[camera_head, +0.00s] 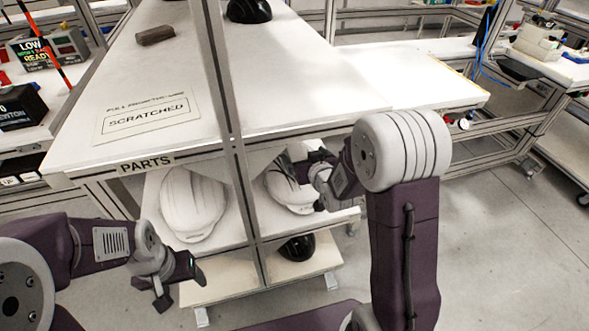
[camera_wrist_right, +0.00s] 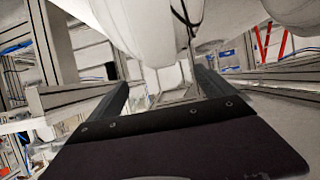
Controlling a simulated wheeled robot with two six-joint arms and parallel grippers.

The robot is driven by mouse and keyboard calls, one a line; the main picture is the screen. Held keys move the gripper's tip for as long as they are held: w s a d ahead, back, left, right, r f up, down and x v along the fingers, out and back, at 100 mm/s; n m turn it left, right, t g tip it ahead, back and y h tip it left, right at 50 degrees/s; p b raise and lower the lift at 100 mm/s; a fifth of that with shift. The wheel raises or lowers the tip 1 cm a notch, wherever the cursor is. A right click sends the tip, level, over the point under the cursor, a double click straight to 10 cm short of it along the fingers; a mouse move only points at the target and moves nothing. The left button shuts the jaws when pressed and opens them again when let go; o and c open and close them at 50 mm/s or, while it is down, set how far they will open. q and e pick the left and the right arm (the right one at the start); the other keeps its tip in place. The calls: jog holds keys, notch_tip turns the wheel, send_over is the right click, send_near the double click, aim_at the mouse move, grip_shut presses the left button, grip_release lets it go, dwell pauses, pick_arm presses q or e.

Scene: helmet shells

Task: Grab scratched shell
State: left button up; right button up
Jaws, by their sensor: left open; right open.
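Two white helmet shells sit on the upper shelf under the table top: a left shell (camera_head: 192,205) and a right shell (camera_head: 287,190). The right shell has dark lines on it and is partly hidden by my right gripper (camera_head: 316,178). My right gripper is open at that shell. In the right wrist view its fingers (camera_wrist_right: 163,92) spread below a large white surface (camera_wrist_right: 145,25) with a dark line on it; I cannot tell whether they touch. My left gripper (camera_head: 178,284) is open and empty, in front of and below the left shell. A sign reading SCRATCHED (camera_head: 147,117) lies on the table top.
A metal post (camera_head: 232,150) stands between the two shells. The table top (camera_head: 290,90) is mostly bare, with a brown block (camera_head: 155,35) and a black shell (camera_head: 249,10) at the back. Another black shell (camera_head: 297,247) sits on the lower shelf.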

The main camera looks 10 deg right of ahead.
aim_at(295, 149)
jog(key=b+x, duration=0.1)
jog(key=x, duration=0.2)
jog(key=shift+f, duration=0.1)
jog(key=shift+w+f, duration=0.15)
jog(key=shift+w, duration=0.25)
jog(key=x, duration=0.1)
jog(key=b+x, duration=0.1)
jog(key=x, duration=0.3)
jog(key=shift+a+f, duration=0.15)
jog(key=shift+a, duration=0.25)
jog(key=shift+s, duration=0.1)
